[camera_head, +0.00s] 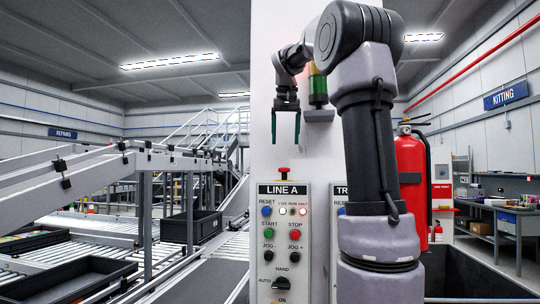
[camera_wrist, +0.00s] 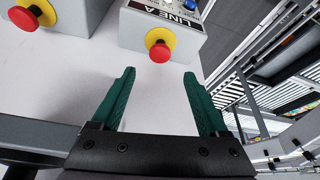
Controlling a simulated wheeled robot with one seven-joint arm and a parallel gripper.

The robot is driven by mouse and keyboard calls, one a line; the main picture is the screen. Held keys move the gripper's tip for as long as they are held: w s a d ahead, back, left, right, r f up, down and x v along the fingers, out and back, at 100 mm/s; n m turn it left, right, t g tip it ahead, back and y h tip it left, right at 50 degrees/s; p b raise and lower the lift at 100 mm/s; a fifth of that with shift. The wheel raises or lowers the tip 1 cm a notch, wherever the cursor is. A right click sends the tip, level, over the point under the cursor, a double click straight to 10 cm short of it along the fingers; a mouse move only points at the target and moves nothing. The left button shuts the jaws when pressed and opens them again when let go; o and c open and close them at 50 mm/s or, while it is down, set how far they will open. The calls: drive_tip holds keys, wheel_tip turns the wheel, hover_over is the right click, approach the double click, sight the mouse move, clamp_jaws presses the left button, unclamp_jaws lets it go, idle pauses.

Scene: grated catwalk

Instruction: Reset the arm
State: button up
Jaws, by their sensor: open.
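My gripper (camera_head: 286,128) hangs open and empty, its green fingers pointing down, above the LINE A panel (camera_head: 283,190) in the head view. That panel has a blue RESET button (camera_head: 266,211), green START, red STOP, black JOG buttons and a HAND/AUTO switch. A red mushroom button (camera_head: 283,170) sits on its top. To the right is a second panel (camera_head: 341,190) marked "TR...", mostly hidden by my arm; a blue button (camera_head: 341,211) shows at its edge. In the wrist view, the open fingers (camera_wrist: 165,92) point toward the LINE A box (camera_wrist: 165,30), apart from it.
A white column (camera_head: 262,100) bears the panels and a green-amber stack light (camera_head: 318,88). A red fire extinguisher (camera_head: 411,175) stands right of my arm. Conveyors with black trays (camera_head: 68,283) lie left. A workbench (camera_head: 500,210) stands far right.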

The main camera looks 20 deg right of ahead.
drive_tip(key=s+a+f+t+y, duration=0.1)
drive_tip(key=s+a+f, duration=0.6)
drive_tip(key=s+f, duration=0.3)
drive_tip(key=s+a+f+t+y, duration=0.2)
drive_tip(key=s+a+f, duration=0.5)
drive_tip(key=s+f, duration=0.4)
drive_tip(key=shift+s+f+y, duration=0.25)
drive_tip(key=shift+s+y, duration=0.05)
drive_tip(key=shift+s, duration=0.7)
